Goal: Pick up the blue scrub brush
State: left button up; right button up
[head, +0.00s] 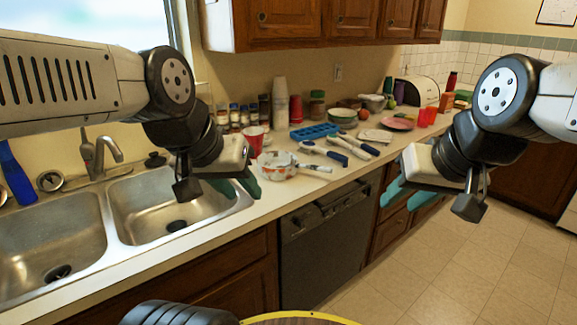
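Several long-handled brush-like tools with blue and white parts lie side by side on the counter. The nearest tool (324,154) lies behind a floral bowl, and another tool (350,148) lies just to its right. They are too small to tell for certain which is the blue scrub brush. My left gripper (237,186) hangs over the right sink basin's edge, left of the bowl, with its teal fingers apart and nothing between them. My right gripper (407,195) is in front of the counter, right of the tools, its teal fingers apart and empty.
The floral bowl (277,164) and a red cup (254,138) stand near my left gripper. A blue tray (313,131) lies behind the tools. Jars, stacked cups, plates and a bread box (417,92) crowd the back. The double sink (110,215) is at left. Cabinets (330,20) hang above.

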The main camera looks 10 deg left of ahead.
aim_at(305, 145)
jog(key=i+l+z, duration=0.1)
jog(key=i, duration=0.55)
jog(key=i+l+z, duration=0.15)
jog(key=i, duration=0.55)
jog(key=l, duration=0.1)
